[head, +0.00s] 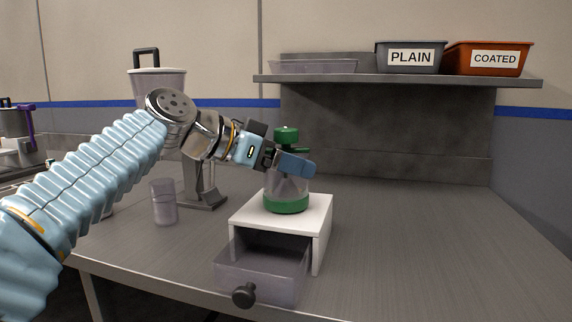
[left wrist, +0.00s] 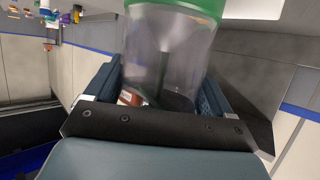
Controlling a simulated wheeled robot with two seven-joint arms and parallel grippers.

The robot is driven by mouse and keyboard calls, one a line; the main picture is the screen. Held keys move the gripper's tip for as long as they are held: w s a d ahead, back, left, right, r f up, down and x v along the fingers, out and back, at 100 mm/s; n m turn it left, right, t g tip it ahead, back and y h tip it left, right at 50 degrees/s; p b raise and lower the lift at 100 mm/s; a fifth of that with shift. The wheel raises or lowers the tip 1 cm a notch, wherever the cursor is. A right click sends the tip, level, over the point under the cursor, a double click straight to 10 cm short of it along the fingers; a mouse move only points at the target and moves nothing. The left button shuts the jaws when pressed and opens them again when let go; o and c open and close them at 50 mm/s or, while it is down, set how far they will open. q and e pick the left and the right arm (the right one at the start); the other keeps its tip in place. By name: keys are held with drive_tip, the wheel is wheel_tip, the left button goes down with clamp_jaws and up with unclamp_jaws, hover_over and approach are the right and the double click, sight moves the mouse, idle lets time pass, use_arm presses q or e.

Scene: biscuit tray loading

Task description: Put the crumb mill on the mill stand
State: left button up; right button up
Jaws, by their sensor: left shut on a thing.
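The crumb mill (head: 287,189) has a clear body, a green base and a green top with a knob. My left gripper (head: 290,164) is shut around its clear body, which also shows between the fingers in the left wrist view (left wrist: 168,55). The mill is upright. Its base is at the top of a white stand with a drawer (head: 322,222), which I take for the mill stand; I cannot tell whether it rests there or hovers just above. The stand's clear grey drawer (head: 262,270) is pulled open toward the front. My right gripper is not in view.
A clear cup (head: 163,204) and a grey metal stand (head: 207,198) are left of the white stand. A lidded container (head: 158,78) rises behind my left arm. A shelf (head: 400,80) holds a clear tray and the PLAIN and COATED bins. The table's right side is clear.

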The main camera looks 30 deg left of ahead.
use_arm(q)
drive_tip(key=shift+f, duration=0.2)
drive_tip(key=o, duration=1)
drive_tip(key=shift+s+a+r, duration=0.1)
drive_tip(key=shift+r, duration=0.2)
drive_tip(key=v, duration=1.1)
drive_tip(key=shift+s+a, duration=0.1)
drive_tip(key=shift+s, duration=0.2)
